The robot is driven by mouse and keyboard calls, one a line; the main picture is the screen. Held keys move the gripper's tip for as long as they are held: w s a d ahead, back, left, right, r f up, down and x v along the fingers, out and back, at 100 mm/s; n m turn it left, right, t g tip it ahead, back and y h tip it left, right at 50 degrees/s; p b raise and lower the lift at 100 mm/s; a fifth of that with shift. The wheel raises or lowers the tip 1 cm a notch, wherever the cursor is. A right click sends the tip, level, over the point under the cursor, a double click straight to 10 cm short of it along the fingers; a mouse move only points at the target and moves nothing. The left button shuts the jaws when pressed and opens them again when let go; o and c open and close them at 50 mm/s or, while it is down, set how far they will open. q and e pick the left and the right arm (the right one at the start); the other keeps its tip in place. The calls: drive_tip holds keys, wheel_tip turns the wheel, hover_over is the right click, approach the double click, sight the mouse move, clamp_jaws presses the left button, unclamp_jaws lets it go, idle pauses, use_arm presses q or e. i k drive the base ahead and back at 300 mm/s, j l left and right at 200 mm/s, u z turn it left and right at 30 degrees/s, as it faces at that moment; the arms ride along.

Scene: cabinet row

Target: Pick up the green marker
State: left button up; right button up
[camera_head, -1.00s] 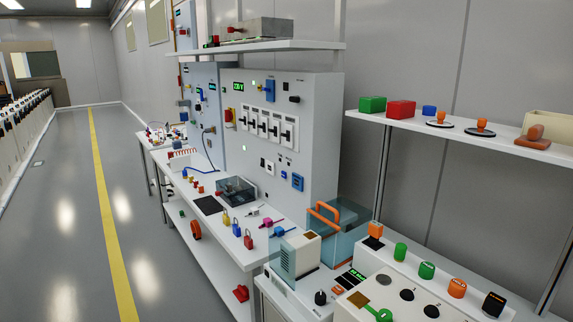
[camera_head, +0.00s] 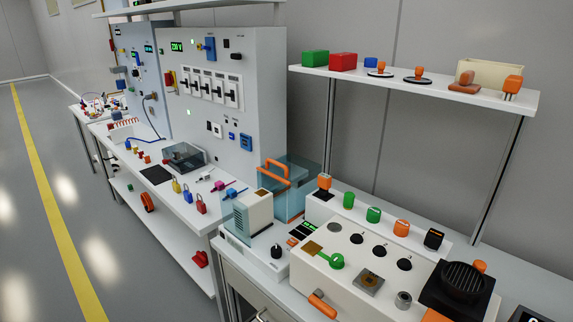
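No pen-shaped green marker can be made out for certain. Two short green cylinders, the left one (camera_head: 348,200) and the right one (camera_head: 374,214), stand on the white ledge at the back of the right bench. A green round-headed piece (camera_head: 337,261) sits on the cream console (camera_head: 330,278) in front of them. A green block (camera_head: 315,58) lies on the upper right shelf. A tiny green item (camera_head: 129,188) is on the low shelf at left, too small to identify. Neither of my grippers is in view.
The upper shelf (camera_head: 420,90) overhangs behind. The floor (camera_head: 110,240) at left is clear.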

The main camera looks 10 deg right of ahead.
sight(374, 216)
drive_tip(key=k+j+z, duration=0.15)
drive_tip(key=j, duration=0.3)
drive_tip(key=k+j+z, duration=0.15)
drive_tip(key=k+j, duration=0.2)
drive_tip(key=i+l+z, duration=0.5)
drive_tip(key=i+l, duration=0.25)
drive_tip(key=l, duration=0.15)
